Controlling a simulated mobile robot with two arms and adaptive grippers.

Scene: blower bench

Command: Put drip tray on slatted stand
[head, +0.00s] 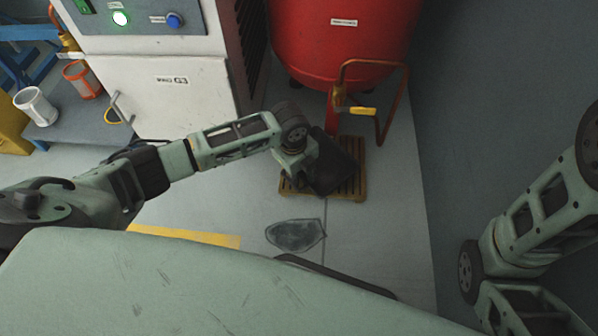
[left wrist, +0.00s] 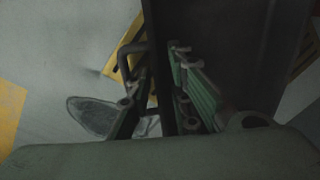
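The dark drip tray (head: 337,163) is at the end of my left arm in the head view, tilted, over the wooden slatted stand (head: 350,190). In the left wrist view the tray (left wrist: 225,45) fills the upper right. My left gripper (left wrist: 165,85) has a finger on each side of the tray's wall and is shut on it. Part of the stand (left wrist: 122,62) shows behind the fingers. The tray hides much of the stand, and I cannot tell whether they touch. My right arm shows at the right of the head view, but its gripper is outside the picture.
The red tank (head: 345,50) stands just behind the stand, with a bent red pipe and yellow-handled valve (head: 362,111) above it. A grey cabinet (head: 160,95) is to the left. A dark puddle-like patch (head: 297,235) lies on the floor in front.

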